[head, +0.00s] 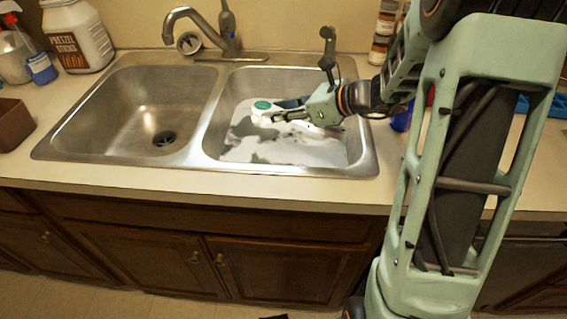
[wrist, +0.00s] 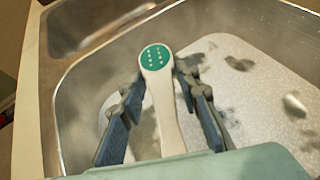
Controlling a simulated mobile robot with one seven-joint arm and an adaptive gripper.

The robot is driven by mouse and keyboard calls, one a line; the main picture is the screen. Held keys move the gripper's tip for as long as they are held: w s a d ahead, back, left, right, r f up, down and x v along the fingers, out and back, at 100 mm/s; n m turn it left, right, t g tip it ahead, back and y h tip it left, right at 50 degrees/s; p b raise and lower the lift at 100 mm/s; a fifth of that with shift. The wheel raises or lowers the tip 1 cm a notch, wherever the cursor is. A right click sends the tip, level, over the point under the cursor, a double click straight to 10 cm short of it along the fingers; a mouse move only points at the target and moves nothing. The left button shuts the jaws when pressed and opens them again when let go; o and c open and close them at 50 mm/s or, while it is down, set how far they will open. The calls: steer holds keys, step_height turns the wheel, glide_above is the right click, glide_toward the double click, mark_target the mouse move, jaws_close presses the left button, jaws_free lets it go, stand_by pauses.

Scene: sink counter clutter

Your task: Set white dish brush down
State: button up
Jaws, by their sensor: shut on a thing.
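The white dish brush (head: 258,115) has a round green patch with pale dots at one end. It is over the right sink basin (head: 355,148) in the head view. My gripper (head: 279,116) is shut on it. In the wrist view the brush (wrist: 164,104) lies between the two dark blue fingers of my gripper (wrist: 160,82), its green end outermost. Its lower end is hidden behind the gripper body. I cannot tell how far it is above the basin floor.
The right basin holds whitish suds with dark patches. The left basin (head: 120,110) looks empty. The faucet (head: 195,22) stands behind the basins. A pretzel jar (head: 78,35) and spray bottle (head: 18,45) stand at back left, and a brown box (head: 13,125) at left. The front counter strip is clear.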

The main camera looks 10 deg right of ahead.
mark_target(257, 115)
steer(key=b+x, duration=0.1)
steer(key=x, duration=0.1)
steer(key=b+x, duration=0.2)
steer(key=s+b+x, duration=0.1)
steer(key=x, duration=0.1)
steer(key=shift+a+r, duration=0.15)
steer(key=shift+a, duration=0.25)
step_height(257, 115, down, 10)
steer(key=b, duration=0.3)
steer(key=shift+w+a+r, duration=0.1)
steer(key=shift+f+b, duration=0.65)
steer(key=shift+b, duration=0.2)
steer(key=o, duration=1.2)
steer(key=shift+c, duration=0.2)
steer(key=shift+r, duration=0.1)
steer(key=shift+r+p, duration=0.65)
steer(key=shift+p, duration=0.05)
steer(key=p+v, duration=0.2)
steer(key=v, duration=1)
